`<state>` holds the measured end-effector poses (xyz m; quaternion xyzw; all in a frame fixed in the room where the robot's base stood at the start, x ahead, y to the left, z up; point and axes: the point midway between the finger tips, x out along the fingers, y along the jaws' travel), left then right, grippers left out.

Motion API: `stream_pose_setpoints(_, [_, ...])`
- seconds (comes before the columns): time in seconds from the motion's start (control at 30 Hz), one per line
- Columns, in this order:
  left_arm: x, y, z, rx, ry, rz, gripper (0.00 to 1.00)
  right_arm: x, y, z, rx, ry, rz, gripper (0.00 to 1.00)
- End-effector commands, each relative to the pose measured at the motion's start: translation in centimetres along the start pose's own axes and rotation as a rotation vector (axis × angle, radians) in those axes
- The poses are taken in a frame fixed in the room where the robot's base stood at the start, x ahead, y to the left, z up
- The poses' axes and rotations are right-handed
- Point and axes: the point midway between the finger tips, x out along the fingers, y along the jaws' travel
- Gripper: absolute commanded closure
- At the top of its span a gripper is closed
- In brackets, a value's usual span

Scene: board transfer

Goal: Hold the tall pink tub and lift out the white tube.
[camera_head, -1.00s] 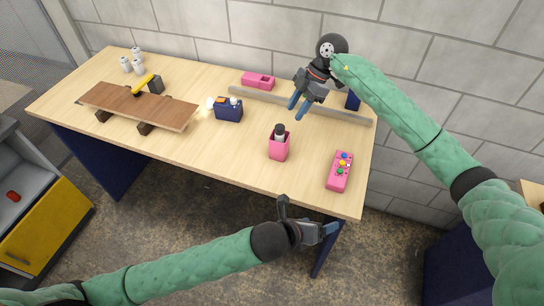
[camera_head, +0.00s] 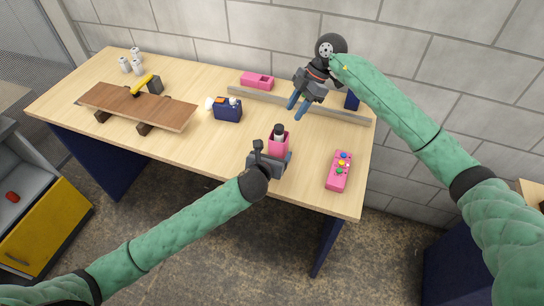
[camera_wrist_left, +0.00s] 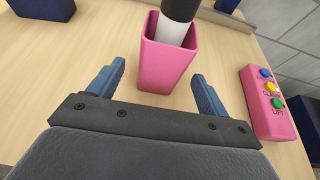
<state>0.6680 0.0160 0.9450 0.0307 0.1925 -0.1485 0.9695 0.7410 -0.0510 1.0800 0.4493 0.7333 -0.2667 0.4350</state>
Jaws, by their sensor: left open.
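The tall pink tub (camera_head: 278,147) stands upright near the front edge of the table, and it also shows in the left wrist view (camera_wrist_left: 163,66). The white tube (camera_wrist_left: 171,31) with a dark cap stands inside the tub; its capped top (camera_head: 279,132) sticks out above the rim. My left gripper (camera_wrist_left: 158,78) is open, with one blue finger on each side of the tub's near part; I cannot tell whether they touch it. My right gripper (camera_head: 298,104) hangs above the back right of the table, apart from the tub, its two blue fingers spaced apart and empty.
A pink button box (camera_head: 339,172) lies right of the tub. A navy box (camera_head: 228,110) stands to its left, and a brown board (camera_head: 138,106) on blocks is farther left. A low rail (camera_head: 300,105) runs along the back, with a pink tray (camera_head: 257,81) near it.

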Motion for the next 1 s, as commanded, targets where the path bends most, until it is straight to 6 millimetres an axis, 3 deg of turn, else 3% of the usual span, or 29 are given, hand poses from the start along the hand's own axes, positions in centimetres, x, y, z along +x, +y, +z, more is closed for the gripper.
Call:
stream_pose_setpoints(0.2, [3.1, -0.1, 0.0, -0.003, 0.001, -0.001, 0.22, 0.0, 0.0, 0.0, 0.000, 0.000, 0.000, 0.64])
stream_pose_setpoints(0.4, [4.9, -0.1, 0.0, -0.002, 0.001, -0.002, 0.22, 0.0, 0.0, 0.0, 0.000, 0.000, 0.000, 0.64])
stream_pose_setpoints(0.77, [5.4, -0.1, 0.0, -0.002, 0.001, -0.002, 0.22, 0.0, 0.0, 0.0, 0.000, 0.000, 0.000, 0.64])
stream_pose_setpoints(0.83, [5.4, -0.1, 0.0, -0.002, 0.001, -0.002, 0.30, 0.0, 0.0, 0.0, 0.000, 0.000, 0.000, 0.64])
stream_pose_setpoints(1.0, [5.4, -0.1, 0.0, -0.002, 0.001, -0.002, 0.63, 0.0, 0.0, 0.0, 0.000, 0.000, 0.000, 0.64])
